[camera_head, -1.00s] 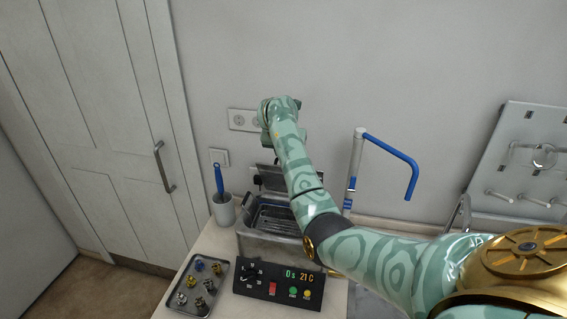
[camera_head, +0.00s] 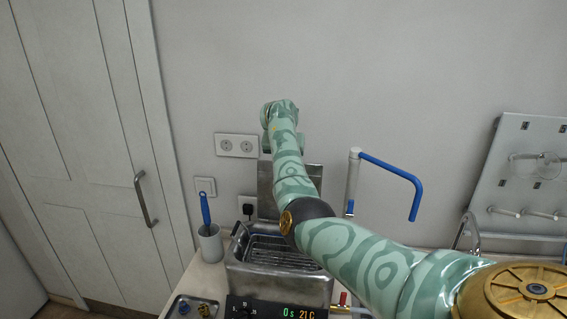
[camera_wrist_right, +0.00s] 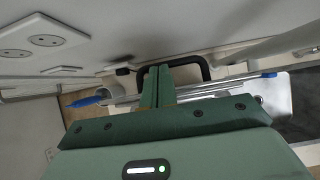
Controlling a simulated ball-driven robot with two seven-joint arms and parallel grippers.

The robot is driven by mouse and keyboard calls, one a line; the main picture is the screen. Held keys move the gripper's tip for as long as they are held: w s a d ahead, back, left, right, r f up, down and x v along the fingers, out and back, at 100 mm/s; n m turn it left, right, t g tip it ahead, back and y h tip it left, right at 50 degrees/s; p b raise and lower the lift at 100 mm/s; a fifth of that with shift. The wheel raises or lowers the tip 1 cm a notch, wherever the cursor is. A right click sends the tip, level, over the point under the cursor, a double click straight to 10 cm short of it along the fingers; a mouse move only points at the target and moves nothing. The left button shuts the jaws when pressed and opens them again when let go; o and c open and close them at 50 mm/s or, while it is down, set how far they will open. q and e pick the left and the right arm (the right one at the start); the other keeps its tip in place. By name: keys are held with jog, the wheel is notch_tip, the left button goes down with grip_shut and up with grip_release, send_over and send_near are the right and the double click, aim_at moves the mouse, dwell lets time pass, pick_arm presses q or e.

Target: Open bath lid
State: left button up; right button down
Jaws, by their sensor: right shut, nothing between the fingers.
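The metal bath (camera_head: 277,283) stands on the counter with its top open and a wire basket (camera_head: 275,250) inside. Its lid (camera_head: 266,190) stands up steeply at the back of the bath, partly hidden by my right arm. My right gripper (camera_wrist_right: 160,84) is shut and empty in the right wrist view, its fingertips by the black lid handle (camera_wrist_right: 203,66). I cannot tell whether they touch the handle. The lid shows nearly edge-on there (camera_wrist_right: 215,87). In the head view the fingers are hidden by my arm. My left gripper is not in view.
A control panel (camera_head: 262,309) is in front of the bath, with a tray (camera_head: 174,301) of small parts to its left. A cup (camera_head: 210,243) with a blue-handled brush stands left of the bath. A blue-handled tap-like arm (camera_head: 392,168) rises at right; wall sockets (camera_head: 237,146) are behind.

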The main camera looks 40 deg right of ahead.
jog(key=shift+r, duration=0.1)
dwell(0.3)
jog(key=v, duration=1.6)
